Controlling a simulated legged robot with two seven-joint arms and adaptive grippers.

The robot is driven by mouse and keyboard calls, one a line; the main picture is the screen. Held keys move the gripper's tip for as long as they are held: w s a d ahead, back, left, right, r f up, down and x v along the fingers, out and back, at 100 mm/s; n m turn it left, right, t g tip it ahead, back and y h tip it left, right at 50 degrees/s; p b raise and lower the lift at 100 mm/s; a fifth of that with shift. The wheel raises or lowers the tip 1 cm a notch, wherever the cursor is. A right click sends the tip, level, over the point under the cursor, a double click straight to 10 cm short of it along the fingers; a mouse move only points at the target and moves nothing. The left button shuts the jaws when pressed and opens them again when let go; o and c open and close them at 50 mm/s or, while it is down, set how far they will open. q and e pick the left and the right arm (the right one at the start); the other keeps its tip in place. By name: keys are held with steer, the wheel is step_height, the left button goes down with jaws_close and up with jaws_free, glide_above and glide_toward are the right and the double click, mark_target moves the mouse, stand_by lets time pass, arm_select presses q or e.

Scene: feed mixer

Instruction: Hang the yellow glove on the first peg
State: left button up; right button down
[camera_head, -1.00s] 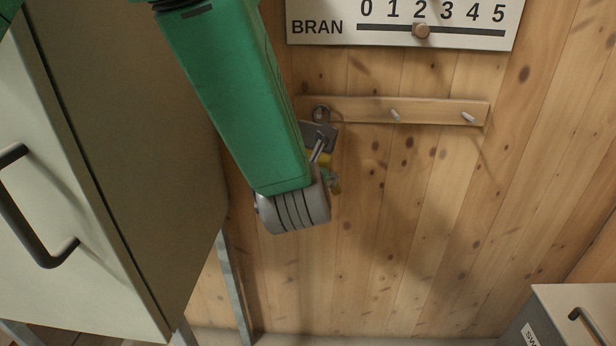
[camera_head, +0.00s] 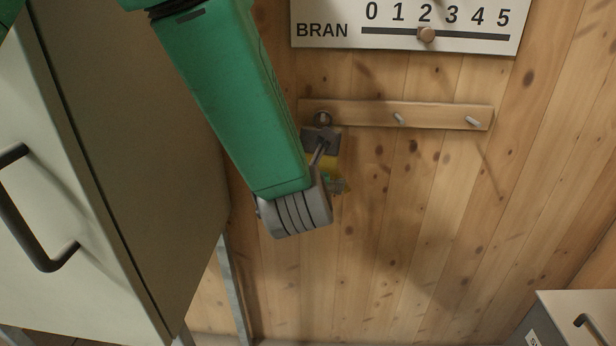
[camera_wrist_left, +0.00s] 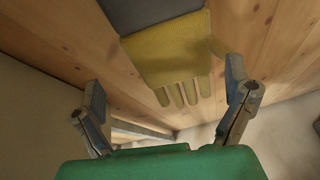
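The yellow glove (camera_head: 331,163) hangs fingers down against the wooden wall, with its dark grey cuff (camera_head: 322,140) at the top. A ring at the cuff (camera_head: 322,118) is at the first, leftmost peg of the rail (camera_head: 440,115), and it appears to be around that peg. In the left wrist view the glove (camera_wrist_left: 172,55) hangs flat beyond my fingers. My left gripper (camera_wrist_left: 165,92) is open, its fingers wide apart on either side of the glove's lower part and apart from it. In the head view my left gripper (camera_head: 327,168) partly covers the glove. My right gripper is out of view.
The second peg (camera_head: 398,118) and third peg (camera_head: 472,122) are bare. A BRAN scale board (camera_head: 405,45) is above the rail. A large cabinet (camera_head: 130,150) stands close on the left. A grey box with a handle (camera_head: 575,315) is at lower right. The wall below the rail is clear.

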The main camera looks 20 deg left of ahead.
arm_select(q)
steer(key=v, duration=1.2)
